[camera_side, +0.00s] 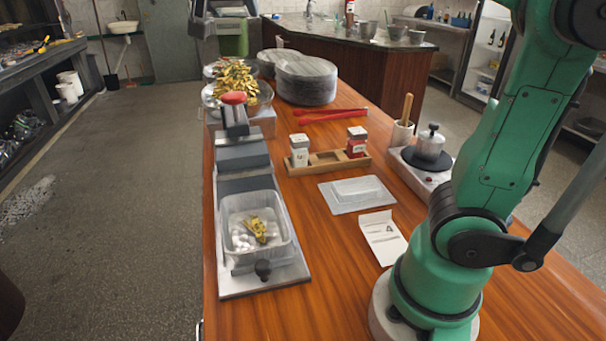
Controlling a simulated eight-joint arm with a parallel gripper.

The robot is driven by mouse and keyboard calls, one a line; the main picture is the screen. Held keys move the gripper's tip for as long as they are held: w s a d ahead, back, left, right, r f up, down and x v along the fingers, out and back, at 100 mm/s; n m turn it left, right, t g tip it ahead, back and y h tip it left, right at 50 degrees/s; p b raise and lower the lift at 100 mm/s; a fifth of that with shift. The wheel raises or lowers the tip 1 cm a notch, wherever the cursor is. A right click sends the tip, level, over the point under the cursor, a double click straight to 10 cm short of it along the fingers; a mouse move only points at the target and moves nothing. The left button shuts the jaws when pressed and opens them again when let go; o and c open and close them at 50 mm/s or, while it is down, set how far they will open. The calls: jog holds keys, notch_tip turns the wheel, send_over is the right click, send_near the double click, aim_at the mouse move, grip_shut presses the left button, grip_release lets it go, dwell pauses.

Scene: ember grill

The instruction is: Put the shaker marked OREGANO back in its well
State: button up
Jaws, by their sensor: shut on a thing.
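A wooden shaker rack (329,171) stands on the counter. A shaker with a grey lid and pale body (299,154) stands at its left end. A shaker with a red label (356,146) stands at its right end. The wells between them look empty. The lettering on both shakers is too small to read, so I cannot tell whether either is marked OREGANO. My arm rises at the right and leaves the frame at the top. My gripper and anything in it are out of view.
Left of the rack stand a clear tub of food (287,245) and a dark block with a red top (236,120). Red tongs (330,115) lie behind. A flat pale slab (357,195) and a card (383,237) lie in front. A burner with a pot (429,146) stands right.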

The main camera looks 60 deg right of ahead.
jog(key=s+d+r+n+t+y, duration=0.1)
jog(key=s+d+r+n+t, duration=0.1)
jog(key=d, duration=1.1)
jog(key=s+d+r+n+t+y, duration=0.1)
jog(key=s+d+r, duration=0.1)
jog(key=d, duration=1.1)
jog(key=shift+w+a+f, duration=0.15)
jog(key=shift+f, duration=8.4)
jog(key=shift+w+a+f, duration=0.1)
jog(key=shift+f, duration=8.45)
jog(key=o, duration=1.1)
jog(key=shift+o, duration=0.2)
